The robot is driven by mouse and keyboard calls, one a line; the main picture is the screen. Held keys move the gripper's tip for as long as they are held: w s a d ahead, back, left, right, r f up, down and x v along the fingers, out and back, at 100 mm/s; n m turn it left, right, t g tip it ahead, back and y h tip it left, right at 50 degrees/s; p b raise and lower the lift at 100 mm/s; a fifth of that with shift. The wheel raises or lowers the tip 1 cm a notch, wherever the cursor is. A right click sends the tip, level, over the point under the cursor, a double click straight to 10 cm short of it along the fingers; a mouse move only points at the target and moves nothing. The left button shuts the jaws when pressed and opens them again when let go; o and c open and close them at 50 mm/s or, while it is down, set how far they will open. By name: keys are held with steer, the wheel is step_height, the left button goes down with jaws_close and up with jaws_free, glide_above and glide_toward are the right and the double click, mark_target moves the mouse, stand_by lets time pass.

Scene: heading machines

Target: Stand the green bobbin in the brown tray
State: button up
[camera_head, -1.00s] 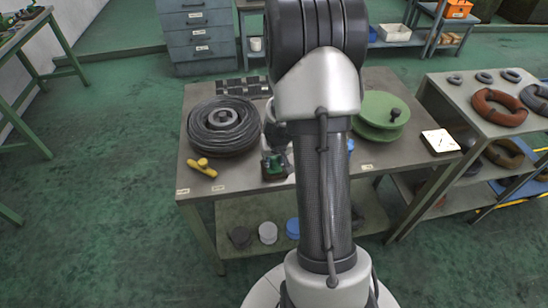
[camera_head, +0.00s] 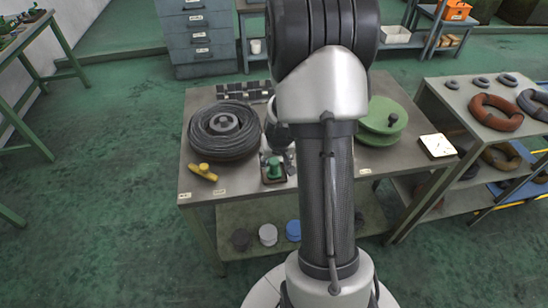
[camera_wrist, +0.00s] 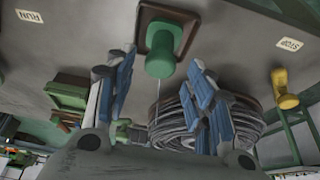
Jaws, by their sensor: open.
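The green bobbin (camera_head: 274,167) stands upright in the small brown tray (camera_head: 265,181) near the table's front edge. In the wrist view the bobbin (camera_wrist: 161,55) and the tray (camera_wrist: 148,15) show at the top middle, upside down. My gripper (camera_wrist: 160,70) is open and empty, with blue-padded fingers to either side of the bobbin's image and gaps between. In the head view my gripper is just behind and above the bobbin, partly hidden by my arm.
A large green reel (camera_head: 382,122) and a white square plate (camera_head: 437,146) are to the right. My arm hides the table's middle. A side shelf (camera_head: 462,108) holds several rings.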

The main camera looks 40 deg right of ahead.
steer(key=s+a+r+n+t+y+p, duration=0.1)
steer(key=s+a+r+n+p, duration=0.15)
steer(key=a+r, duration=0.75)
steer(key=s+a+r+n+p, duration=0.1)
steer(key=s+a+r, duration=0.2)
steer(key=a+r, duration=0.65)
steer(key=s+a+r+n, duration=0.1)
steer(key=s+a+r, duration=0.2)
steer(key=s, duration=0.3)
steer(key=s+a+r+n+y, duration=0.1)
steer(key=s+a+r+n, duration=0.1)
steer(key=s+r, duration=0.3)
steer(key=shift+s+a+r, duration=0.4)
steer(key=shift+s+a, duration=0.45)
steer(key=shift+s, duration=0.35)
steer(key=shift+f+b, duration=1.05)
